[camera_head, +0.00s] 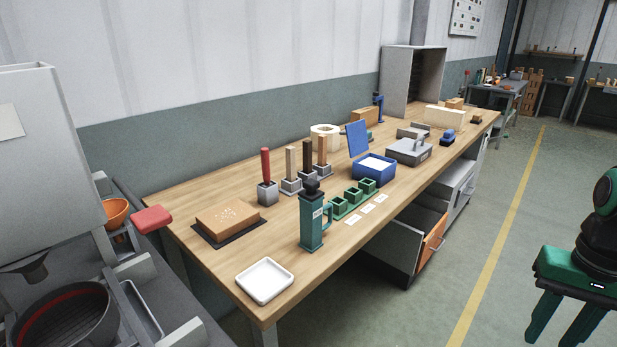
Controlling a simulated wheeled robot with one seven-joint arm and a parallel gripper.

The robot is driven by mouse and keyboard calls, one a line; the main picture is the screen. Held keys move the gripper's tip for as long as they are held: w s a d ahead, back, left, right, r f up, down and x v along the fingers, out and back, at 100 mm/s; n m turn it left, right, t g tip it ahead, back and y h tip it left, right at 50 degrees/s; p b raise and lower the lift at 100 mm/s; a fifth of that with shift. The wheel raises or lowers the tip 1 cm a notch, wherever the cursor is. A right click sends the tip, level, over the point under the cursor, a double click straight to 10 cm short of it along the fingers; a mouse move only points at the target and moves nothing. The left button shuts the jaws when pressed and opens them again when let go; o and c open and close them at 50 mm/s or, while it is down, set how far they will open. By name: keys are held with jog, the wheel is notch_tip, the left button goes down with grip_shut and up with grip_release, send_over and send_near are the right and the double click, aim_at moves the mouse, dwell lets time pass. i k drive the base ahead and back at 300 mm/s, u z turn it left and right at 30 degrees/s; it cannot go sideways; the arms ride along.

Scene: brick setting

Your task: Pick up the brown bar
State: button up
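A red bar (265,164) stands further left in a larger grey block (268,194). My gripper (556,337) is at the lower right, over the floor and well away from the bars. Its two green fingers point down, spread apart, with nothing seen between them.
The teal flask (312,222) stands in front of the bars. Green cups (353,195) and a blue box (374,172) with a raised lid are to the right. A brown block (228,217) and white tray (265,280) are nearer. An orange-fronted drawer (433,240) sticks out below.

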aim_at(307, 145)
jog(key=z, duration=1.45)
jog(key=i, duration=0.95)
jog(key=u, duration=1.85)
jog(key=i, duration=1.05)
jog(key=z, duration=0.05)
